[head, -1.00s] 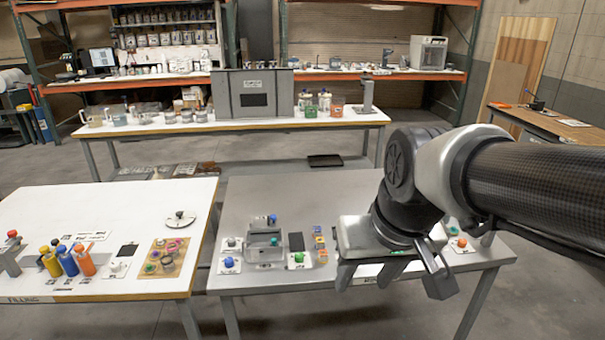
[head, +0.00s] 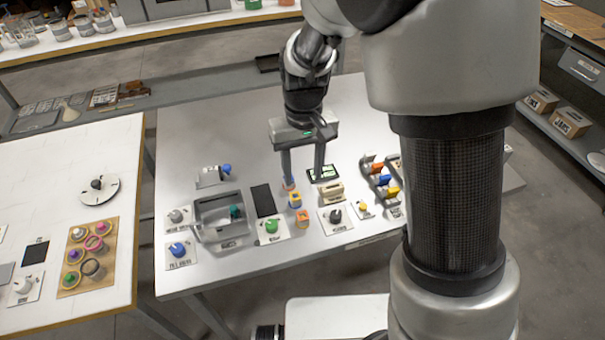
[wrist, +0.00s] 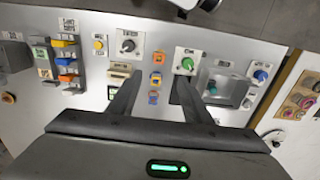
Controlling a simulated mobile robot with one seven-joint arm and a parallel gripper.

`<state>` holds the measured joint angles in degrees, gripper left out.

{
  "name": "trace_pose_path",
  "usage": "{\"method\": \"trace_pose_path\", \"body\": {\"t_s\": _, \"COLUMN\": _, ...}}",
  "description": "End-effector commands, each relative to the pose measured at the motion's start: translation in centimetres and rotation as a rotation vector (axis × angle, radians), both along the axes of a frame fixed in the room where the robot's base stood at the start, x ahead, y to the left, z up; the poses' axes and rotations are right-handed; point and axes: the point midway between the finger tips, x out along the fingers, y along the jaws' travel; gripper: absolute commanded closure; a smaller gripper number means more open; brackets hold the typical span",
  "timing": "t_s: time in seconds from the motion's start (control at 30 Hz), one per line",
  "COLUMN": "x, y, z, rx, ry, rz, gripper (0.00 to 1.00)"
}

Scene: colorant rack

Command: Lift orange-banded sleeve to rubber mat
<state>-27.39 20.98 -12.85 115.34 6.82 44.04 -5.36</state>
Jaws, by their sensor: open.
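Three small sleeves stand in a row on the grey table. The near one (head: 302,216) looks mostly orange, the middle one (head: 295,200) yellow-orange with blue, and the far one (head: 289,183) blue and orange. They are too small to tell for certain which is orange-banded. My gripper (head: 303,177) points down by the far end of the row, open and holding nothing. In the wrist view the far sleeve (wrist: 153,97) shows between the fingers, and the near sleeve (wrist: 157,57) lies beyond the tips. The black rubber mat (head: 265,200) lies bare left of the row.
A grey open bin (head: 222,232) and a green knob (head: 271,226) stand left of the sleeves. A beige block (head: 331,192), a dark knob (head: 335,215) and a rack of coloured pieces (head: 380,180) are on the right.

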Motion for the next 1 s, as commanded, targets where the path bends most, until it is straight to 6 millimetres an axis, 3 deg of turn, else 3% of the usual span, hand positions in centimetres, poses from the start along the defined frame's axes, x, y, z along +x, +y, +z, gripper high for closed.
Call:
{"method": "trace_pose_path", "body": {"t_s": 0.17, "x": 0.1, "y": 0.2, "z": -1.7, "rx": -0.006, "ry": 0.008, "rz": 0.005, "gripper": 0.55}}
{"method": "trace_pose_path", "body": {"t_s": 0.6, "x": 0.0, "y": 0.0, "z": -10.8, "rx": -0.007, "ry": 0.009, "rz": 0.002, "gripper": 0.55}}
{"method": "trace_pose_path", "body": {"t_s": 1.0, "x": 0.1, "y": 0.0, "z": -14.6, "rx": -0.006, "ry": 0.008, "rz": 0.004, "gripper": 0.55}}
